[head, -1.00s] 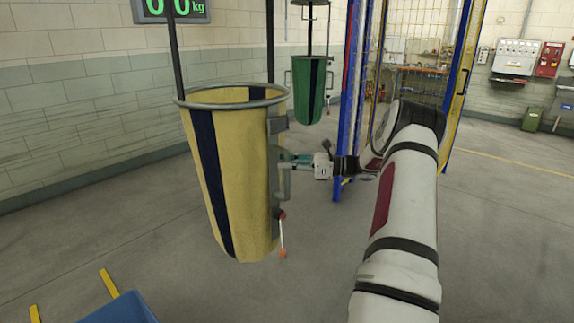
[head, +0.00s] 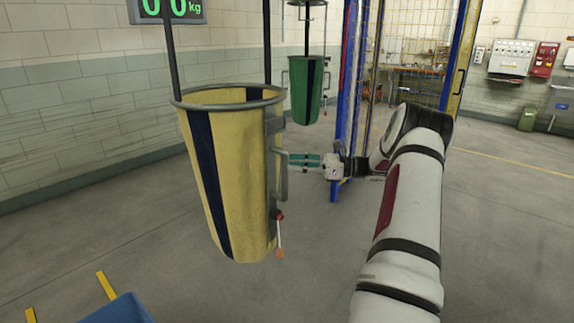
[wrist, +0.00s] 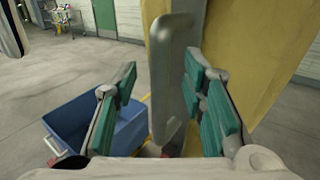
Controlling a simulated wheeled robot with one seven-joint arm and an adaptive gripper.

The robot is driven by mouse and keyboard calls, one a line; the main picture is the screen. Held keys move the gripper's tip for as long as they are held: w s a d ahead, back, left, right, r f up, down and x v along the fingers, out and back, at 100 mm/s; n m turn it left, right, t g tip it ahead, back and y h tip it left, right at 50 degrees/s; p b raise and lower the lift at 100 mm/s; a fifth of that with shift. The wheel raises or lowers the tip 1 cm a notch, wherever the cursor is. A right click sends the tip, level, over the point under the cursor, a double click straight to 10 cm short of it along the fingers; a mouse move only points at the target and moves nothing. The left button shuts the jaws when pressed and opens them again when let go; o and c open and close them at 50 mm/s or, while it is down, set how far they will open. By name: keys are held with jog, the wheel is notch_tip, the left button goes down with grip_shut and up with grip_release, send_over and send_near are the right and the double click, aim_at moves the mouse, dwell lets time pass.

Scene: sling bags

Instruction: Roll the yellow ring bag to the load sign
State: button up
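The yellow ring bag (head: 237,150) with dark blue stripes hangs upright from dark straps under its grey ring. Its grey side handle (head: 283,178) faces my gripper (head: 304,162). The load sign (head: 168,10), with green digits and "kg", shows at the top left, partly cut off.
A green ring bag (head: 305,90) hangs farther back. A blue and yellow mesh frame (head: 350,90) stands behind my arm. A blue bin (head: 118,310) is at the lower left and also in the wrist view (wrist: 75,125). The floor around the yellow bag is open.

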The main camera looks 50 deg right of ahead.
jog(key=v, duration=0.8)
dwell(1.1)
